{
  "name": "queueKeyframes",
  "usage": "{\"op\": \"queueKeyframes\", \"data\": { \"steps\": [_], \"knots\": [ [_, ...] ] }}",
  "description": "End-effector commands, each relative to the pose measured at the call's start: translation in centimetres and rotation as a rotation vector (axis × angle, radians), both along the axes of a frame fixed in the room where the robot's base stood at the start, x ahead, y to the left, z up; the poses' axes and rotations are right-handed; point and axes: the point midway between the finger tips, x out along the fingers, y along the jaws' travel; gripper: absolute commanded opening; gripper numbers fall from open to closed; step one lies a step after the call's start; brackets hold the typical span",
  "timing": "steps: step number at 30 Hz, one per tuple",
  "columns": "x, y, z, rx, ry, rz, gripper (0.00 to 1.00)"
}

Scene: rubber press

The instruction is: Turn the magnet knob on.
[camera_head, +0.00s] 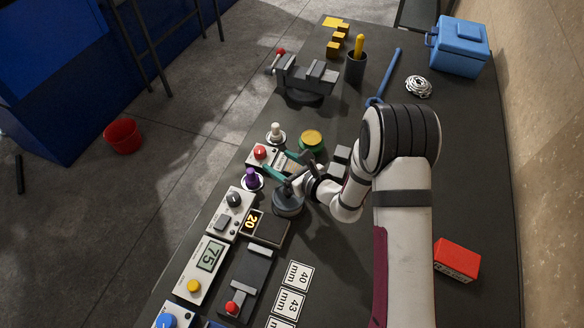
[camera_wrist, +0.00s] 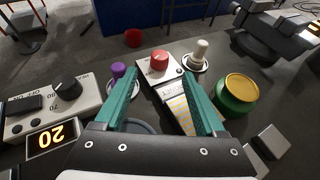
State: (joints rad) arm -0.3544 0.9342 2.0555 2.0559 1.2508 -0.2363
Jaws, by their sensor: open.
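A red knob (camera_head: 260,152) sits on a small white box (camera_head: 262,163) left of my gripper. It also shows in the wrist view (camera_wrist: 159,60), just beyond the fingertips and centred between them. No readable label tells me whether it is the magnet knob. My gripper (camera_wrist: 160,84) is open with its teal fingers apart and nothing held. In the head view my gripper (camera_head: 274,170) is low over the bench, partly covering the scene below it. A dark knob (camera_wrist: 67,87) is on a white box at the left of the wrist view.
A purple knob (camera_wrist: 118,70) and a pale knob (camera_wrist: 200,48) stand on either side of the red one. A yellow-topped green round object (camera_wrist: 238,92) is at the right. A dark vise (camera_head: 305,76) stands farther back. Display boxes (camera_head: 209,256) line the near bench edge.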

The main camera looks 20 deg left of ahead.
Motion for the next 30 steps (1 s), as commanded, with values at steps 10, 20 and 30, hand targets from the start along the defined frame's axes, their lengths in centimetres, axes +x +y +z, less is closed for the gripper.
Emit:
{"op": "queueKeyframes", "data": {
  "steps": [10,20,30],
  "knots": [
    [-2.3,-4.0,1.9,0.0,0.0,0.0,0.72],
    [-2.9,-2.3,2.7,-0.028,-0.079,0.121,0.73],
    [-4.8,3.5,7.1,-0.69,-1.628,1.816,0.73]
  ]
}}
